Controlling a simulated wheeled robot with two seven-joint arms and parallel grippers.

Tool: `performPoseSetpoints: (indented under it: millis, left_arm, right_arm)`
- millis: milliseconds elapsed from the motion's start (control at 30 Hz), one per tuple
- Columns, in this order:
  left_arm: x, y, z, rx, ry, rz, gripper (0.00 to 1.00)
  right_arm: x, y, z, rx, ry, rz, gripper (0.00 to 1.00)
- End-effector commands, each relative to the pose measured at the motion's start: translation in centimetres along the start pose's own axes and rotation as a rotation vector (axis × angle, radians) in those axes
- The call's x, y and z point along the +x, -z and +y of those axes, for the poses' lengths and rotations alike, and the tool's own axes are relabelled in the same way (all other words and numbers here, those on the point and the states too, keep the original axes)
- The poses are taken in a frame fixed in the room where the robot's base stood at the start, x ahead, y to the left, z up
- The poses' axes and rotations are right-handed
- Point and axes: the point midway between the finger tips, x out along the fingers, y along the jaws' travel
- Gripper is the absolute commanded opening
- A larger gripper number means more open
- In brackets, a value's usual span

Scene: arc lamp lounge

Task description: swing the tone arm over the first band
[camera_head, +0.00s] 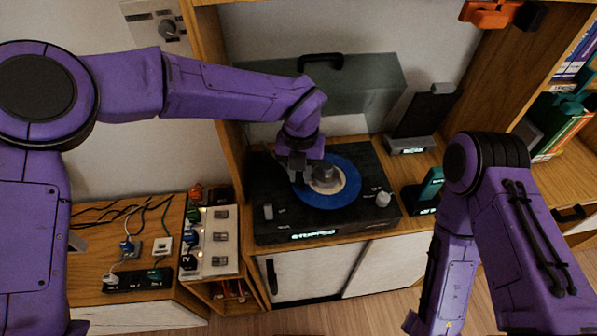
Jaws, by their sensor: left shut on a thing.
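The turntable (350,228) is a dark box on the wooden cabinet, with a lit display on its front edge that appears to read "STOPPED". A blue record (340,197) with a cream label lies on it, and a grey round piece (326,177) stands at its middle. My left gripper (300,176) reaches down over the record's left side, left of the label. It is shut on what appears to be the tone arm, which the gripper and wrist mostly hide. My right arm is at the right; its gripper is out of the picture.
A grey-green case (370,85) with a black handle stands behind the turntable. A small light knob (383,198) is on its right. A dark stand (425,115) and a teal device (430,188) are to the right. A white switch panel (218,242) and cables are at the left.

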Motion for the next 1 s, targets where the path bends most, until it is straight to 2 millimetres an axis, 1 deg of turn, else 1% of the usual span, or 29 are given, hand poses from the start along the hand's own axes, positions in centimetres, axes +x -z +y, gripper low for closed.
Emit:
performPoseSetpoints:
  millis: [133,167,200,233,767,867,1000]
  left_arm:
    - [0.1,0.0,0.1,0.001,-0.002,0.0,0.0]
    - [0.1,0.0,0.1,0.001,-0.002,0.0,0.29]
    - [0.1,0.0,0.1,0.001,-0.002,0.0,0.42]
    - [0.1,0.0,0.1,0.001,-0.001,0.0,0.49]
    - [0.0,0.0,0.1,0.003,-0.001,0.0,0.49]
    - [-0.2,0.3,0.4,0.03,-0.002,0.0,0.49]
    - [-0.4,1.3,1.6,0.123,-0.002,-0.001,0.49]
  right_arm:
    - [0.0,0.0,0.0,0.0,0.0,0.0,0.43]
    - [0.0,0.0,0.0,0.0,0.0,0.0,0.43]
    - [0.0,0.0,0.0,0.0,0.0,0.0,0.43]
    - [0.0,0.0,0.0,0.0,0.0,0.0,0.43]
    - [0.0,0.0,0.0,0.0,0.0,0.0,0.43]
    - [-0.3,0.1,0.0,0.0,0.0,0.0,0.43]
    - [-1.1,0.4,0.1,0.0,0.0,0.0,0.43]
